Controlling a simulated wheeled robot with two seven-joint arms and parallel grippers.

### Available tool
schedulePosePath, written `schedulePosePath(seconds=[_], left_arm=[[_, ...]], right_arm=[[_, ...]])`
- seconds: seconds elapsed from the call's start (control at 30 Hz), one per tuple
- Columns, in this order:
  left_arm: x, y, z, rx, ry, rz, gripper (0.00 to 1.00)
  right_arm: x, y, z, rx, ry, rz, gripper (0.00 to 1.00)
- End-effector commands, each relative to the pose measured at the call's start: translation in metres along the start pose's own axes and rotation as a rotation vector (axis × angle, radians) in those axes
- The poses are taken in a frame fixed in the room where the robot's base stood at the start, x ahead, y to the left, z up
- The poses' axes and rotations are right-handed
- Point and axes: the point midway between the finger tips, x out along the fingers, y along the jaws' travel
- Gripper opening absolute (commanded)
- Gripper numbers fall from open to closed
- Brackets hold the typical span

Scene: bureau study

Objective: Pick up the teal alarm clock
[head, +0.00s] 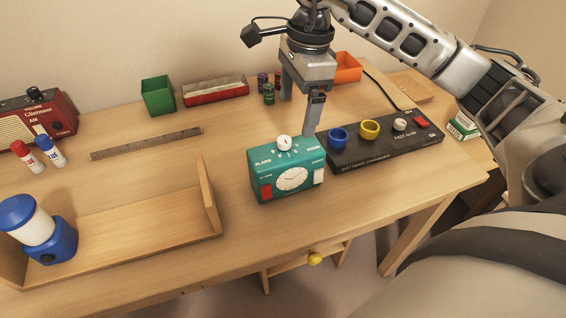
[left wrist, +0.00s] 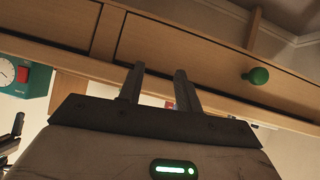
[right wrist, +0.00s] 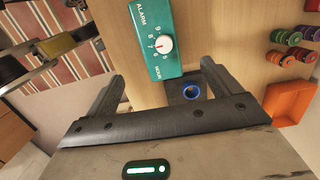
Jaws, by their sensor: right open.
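The teal alarm clock (head: 284,170) stands upright near the front edge of the desk, with a white dial, red button and white top knob. My right gripper (head: 299,115) is open, pointing down above and just behind the clock, apart from it. In the right wrist view, the clock's top (right wrist: 150,30) shows beyond the open fingers (right wrist: 163,82), with nothing held. In the left wrist view, part of the clock (left wrist: 38,84) shows at the left edge. My left gripper (left wrist: 158,72) is below the desktop's front, fingers apart and empty; it is outside the head view.
A black control box (head: 385,143) with coloured knobs stands close to the clock's right. A wooden tray-like stand (head: 140,222) and blue lantern (head: 48,245) are to the left. A ruler (head: 147,143), green bin (head: 158,96) and orange bin (head: 347,68) lie farther back.

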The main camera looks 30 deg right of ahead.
Motion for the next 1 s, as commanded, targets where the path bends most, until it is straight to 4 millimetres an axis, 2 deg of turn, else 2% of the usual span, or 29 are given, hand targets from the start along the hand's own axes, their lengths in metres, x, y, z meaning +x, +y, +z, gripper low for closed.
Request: schedulePosePath(seconds=[0.1,0.33,0.63,0.9,1.0], left_arm=[[-0.001,0.000,0.000,0.001,-0.002,0.000,0.34],[-0.002,0.001,-0.001,0.002,-0.002,0.000,0.34],[-0.003,0.001,-0.003,0.004,-0.002,-0.001,0.34],[-0.005,0.000,-0.004,0.013,-0.009,-0.005,0.34],[-0.005,0.000,-0.002,0.015,-0.012,-0.005,0.34]], right_arm=[[0.028,0.002,0.001,-0.001,0.000,0.010,0.90],[0.073,0.002,0.002,-0.001,-0.005,0.008,0.90],[0.097,0.002,0.004,-0.002,-0.005,0.006,0.90],[0.136,0.001,0.007,-0.001,-0.006,0.006,0.90],[0.141,0.001,0.006,-0.002,-0.005,0.005,0.90]])
